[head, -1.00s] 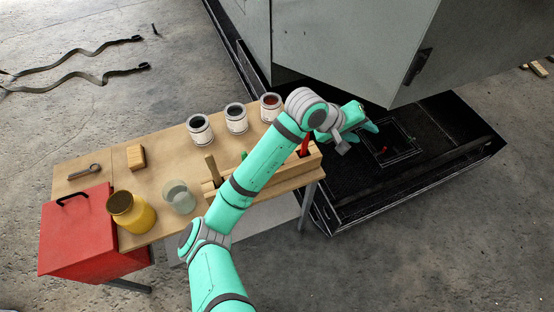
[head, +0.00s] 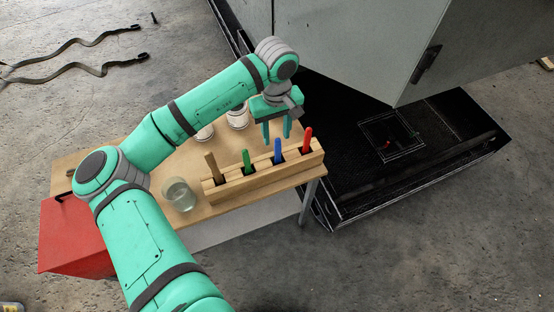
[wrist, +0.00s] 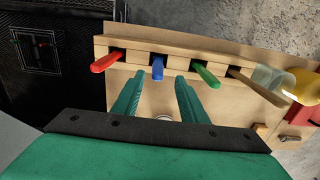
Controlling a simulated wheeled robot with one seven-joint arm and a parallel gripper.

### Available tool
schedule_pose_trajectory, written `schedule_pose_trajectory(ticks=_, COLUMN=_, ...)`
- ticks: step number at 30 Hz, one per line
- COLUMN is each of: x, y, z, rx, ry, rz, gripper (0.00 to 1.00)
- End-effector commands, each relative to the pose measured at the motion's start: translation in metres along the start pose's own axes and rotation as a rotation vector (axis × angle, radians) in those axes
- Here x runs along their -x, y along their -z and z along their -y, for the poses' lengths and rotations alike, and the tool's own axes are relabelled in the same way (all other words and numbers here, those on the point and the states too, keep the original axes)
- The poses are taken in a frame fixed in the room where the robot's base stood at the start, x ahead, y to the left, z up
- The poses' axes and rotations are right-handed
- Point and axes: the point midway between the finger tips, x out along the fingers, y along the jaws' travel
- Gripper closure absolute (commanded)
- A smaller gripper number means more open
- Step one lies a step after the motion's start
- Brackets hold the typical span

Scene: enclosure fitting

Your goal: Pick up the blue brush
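The blue brush (head: 278,148) stands in a slot of the wooden holder (head: 232,189), between the green brush (head: 246,160) and the red brush (head: 307,138). Only its handle shows above the slot. In the wrist view the blue brush (wrist: 157,69) lies ahead of my fingers, roughly between the red and green handles. My gripper (head: 276,135) is above the table just behind the holder, fingers pointing down. The wrist view shows my gripper (wrist: 158,85) open with nothing between the fingers. It is apart from the blue brush.
A brown handle (head: 213,166) stands in the holder's left slot. A glass jar (head: 179,195) is left of the holder. White cans (head: 237,117) stand behind, partly hidden by my arm. A red toolbox (head: 70,236) is at the left; a grey cabinet (head: 350,45) rises behind right.

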Motion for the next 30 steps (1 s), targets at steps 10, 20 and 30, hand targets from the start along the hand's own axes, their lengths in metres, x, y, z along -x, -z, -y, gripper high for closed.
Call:
schedule_pose_trajectory(ticks=10, x=-0.032, y=0.000, z=0.000, rx=0.000, ry=-0.001, rz=-0.001, gripper=0.61)
schedule_pose_trajectory(ticks=20, x=-0.073, y=0.000, z=-0.003, rx=0.002, ry=-0.002, rz=-0.001, gripper=0.61)
schedule_pose_trajectory(ticks=30, x=-0.081, y=0.000, z=-0.003, rx=0.000, ry=-0.003, rz=-0.002, gripper=0.61)
